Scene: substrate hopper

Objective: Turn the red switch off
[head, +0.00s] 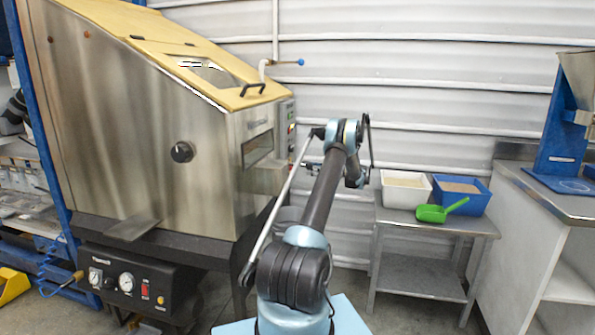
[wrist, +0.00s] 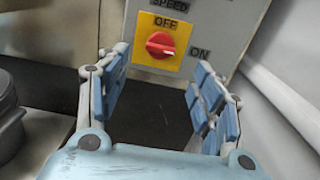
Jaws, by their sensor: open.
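The red switch (wrist: 160,45) is a round rotary knob on a yellow square plate (wrist: 181,61) in the wrist view. OFF is printed above it and ON to its right. Its grip bar lies roughly sideways, with a pale mark towards the ON side. My gripper (wrist: 160,84) is open and empty, its blue-padded fingers spread left and right below the switch, apart from it. In the head view the control box (head: 288,118) is on the right side of the steel hopper machine (head: 140,120); my gripper (head: 312,168) shows small, partly hidden by my arm.
A SPEED label (wrist: 170,4) is above the plate. A pale pipe (wrist: 285,100) runs along the right of the wrist view. In the head view, a steel table (head: 430,222) holds a white bin (head: 405,197), a blue bin (head: 472,203) and a green scoop (head: 432,213).

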